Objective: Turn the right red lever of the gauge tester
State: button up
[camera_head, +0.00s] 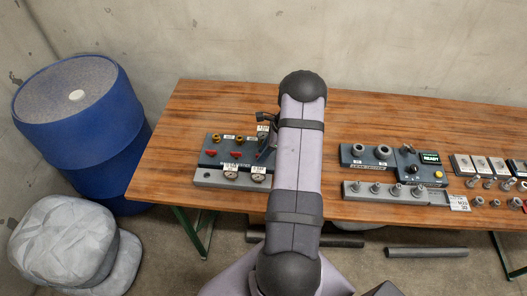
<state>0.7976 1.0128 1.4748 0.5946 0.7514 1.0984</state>
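The gauge tester (221,144) is a dark grey unit at the left part of the wooden table, with brass fittings on top and white-faced gauges at its front. Its left red lever (211,152) shows clearly. Another red lever (235,155) sits to the right of it, left of my arm. My gripper (266,142) is a small dark shape over the tester's right end, right of that lever and partly hidden by my arm. I cannot tell whether its fingers are open or touch anything. The tester's right edge is hidden behind my arm.
A dark control unit (380,158) with a green READY display and a grey fitting rail (400,193) stand right of my arm. Small boxes and metal fittings lie at the far right. A blue barrel (80,125) stands left of the table (215,100). The table's back is clear.

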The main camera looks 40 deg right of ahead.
grip_shut()
jog(key=shift+n, duration=0.3)
jog(key=shift+w+f+n+g+y+b, duration=0.1)
jog(key=shift+n+g+y+b, duration=0.1)
jog(key=shift+n+b, duration=0.4)
jog(key=shift+w+f+n+g+y+b, duration=0.1)
jog(key=shift+n+g+y+b, duration=0.1)
jog(key=shift+n+b, duration=0.4)
jog(key=n+g+b, duration=0.1)
jog(key=n, duration=0.1)
jog(key=n+b, duration=0.2)
jog(key=shift+w+d+n+g, duration=0.1)
jog(key=shift+n+g, duration=0.2)
jog(key=shift+g, duration=0.1)
jog(key=n+g+b, duration=0.2)
jog(key=n, duration=0.3)
jog(key=shift+w+r, duration=0.1)
jog(key=shift+w, duration=0.05)
jog(key=n, duration=0.2)
jog(key=n+g+b, duration=0.1)
jog(key=n, duration=0.2)
jog(key=shift+w+r+g+h, duration=0.1)
jog(key=shift+g+h, duration=0.2)
jog(key=shift+h, duration=0.1)
jog(key=shift+n, duration=0.3)
